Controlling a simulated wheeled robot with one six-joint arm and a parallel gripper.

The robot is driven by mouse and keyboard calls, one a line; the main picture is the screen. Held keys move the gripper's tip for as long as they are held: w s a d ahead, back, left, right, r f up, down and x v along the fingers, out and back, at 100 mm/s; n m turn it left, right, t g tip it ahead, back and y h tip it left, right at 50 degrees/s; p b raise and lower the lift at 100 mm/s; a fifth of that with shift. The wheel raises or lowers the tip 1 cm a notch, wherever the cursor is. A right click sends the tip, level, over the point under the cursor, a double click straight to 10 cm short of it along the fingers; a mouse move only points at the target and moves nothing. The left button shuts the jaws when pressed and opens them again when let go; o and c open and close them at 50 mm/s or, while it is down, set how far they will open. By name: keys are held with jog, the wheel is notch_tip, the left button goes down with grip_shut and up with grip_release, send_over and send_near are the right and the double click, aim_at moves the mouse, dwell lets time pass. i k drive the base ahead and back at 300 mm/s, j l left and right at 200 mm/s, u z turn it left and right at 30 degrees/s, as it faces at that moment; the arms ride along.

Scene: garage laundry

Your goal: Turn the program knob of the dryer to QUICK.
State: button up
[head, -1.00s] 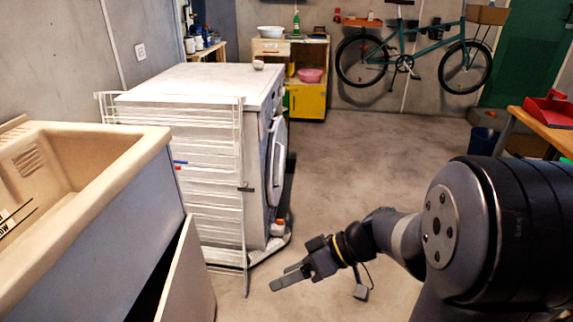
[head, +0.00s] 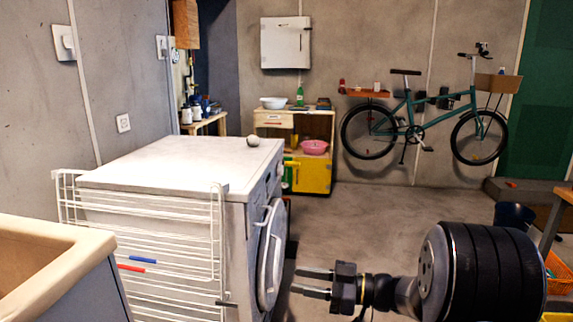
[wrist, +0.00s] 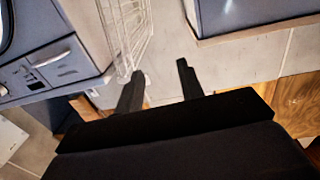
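The dryer is the white front-loading machine (head: 165,175) left of centre in the head view. Its round door (head: 271,255) faces right, and its control panel (head: 272,180) is seen at a steep angle. The program knob cannot be made out there. In the wrist view a machine front with a drawer and small panel details (wrist: 40,72) shows at the left; I cannot tell a knob or its setting. My gripper (head: 295,280) is open and empty, right of the door and lower than the panel, apart from the machine. Its two spread fingers also show in the wrist view (wrist: 160,67).
A white wire rack (head: 140,245) stands against the machine's near side. A beige sink (head: 50,240) is at the lower left. A round object (head: 253,141) lies on the machine's top. A yellow cabinet (head: 312,173) stands behind.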

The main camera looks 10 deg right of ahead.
aim_at(281, 168)
jog(key=i+l, duration=0.25)
jog(key=i, duration=0.25)
jog(key=i+l, duration=0.2)
jog(key=i, duration=0.35)
jog(key=i+l+u, duration=0.1)
jog(key=i, duration=0.4)
jog(key=i+l, duration=0.4)
jog(key=i+u, duration=0.05)
jog(key=i, duration=0.05)
